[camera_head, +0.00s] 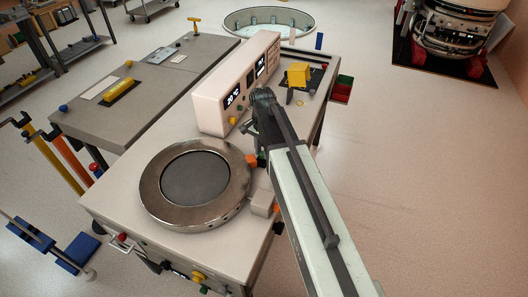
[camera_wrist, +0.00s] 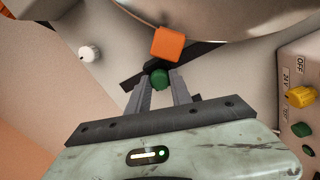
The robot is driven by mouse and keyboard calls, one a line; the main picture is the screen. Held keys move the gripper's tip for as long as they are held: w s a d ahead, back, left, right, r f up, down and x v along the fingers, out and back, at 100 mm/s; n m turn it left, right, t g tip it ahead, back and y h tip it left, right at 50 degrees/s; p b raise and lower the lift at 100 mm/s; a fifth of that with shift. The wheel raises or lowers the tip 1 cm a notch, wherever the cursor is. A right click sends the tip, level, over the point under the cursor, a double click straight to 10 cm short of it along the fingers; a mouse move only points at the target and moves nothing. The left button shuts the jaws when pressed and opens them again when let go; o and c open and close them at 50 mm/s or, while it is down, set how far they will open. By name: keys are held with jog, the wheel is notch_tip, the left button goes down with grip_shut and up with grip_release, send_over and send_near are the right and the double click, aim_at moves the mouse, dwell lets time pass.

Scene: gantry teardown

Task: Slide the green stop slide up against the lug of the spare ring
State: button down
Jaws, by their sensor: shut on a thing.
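The spare ring (camera_head: 151,198) is a broad metal ring lying flat on the bench, and its rim shows at the top of the wrist view (camera_wrist: 235,22). Its orange lug (camera_wrist: 168,44) sticks out at the rim and also shows in the head view (camera_head: 251,160). The green stop slide (camera_wrist: 159,78) is a round green knob on a dark rail, just below the lug in the wrist view. My gripper (camera_wrist: 160,91) is shut on the green knob, one finger on each side. Lug and knob look very close; I cannot tell whether they touch.
A white control box (camera_head: 222,98) with displays stands behind the ring; its yellow knob (camera_wrist: 300,96) is at right in the wrist view. A white knob (camera_wrist: 89,53) stands left of the rail. A yellow block (camera_head: 298,75) sits at the bench's far end.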

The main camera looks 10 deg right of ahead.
aim_at(262, 153)
jog(key=c, duration=1.1)
grip_release()
jog(key=shift+w+a, duration=0.1)
jog(key=shift+a, duration=0.05)
jog(key=shift+c, duration=0.2)
notch_tip(262, 153, up, 8)
jog(key=p, duration=0.8)
jog(key=shift+f, duration=0.1)
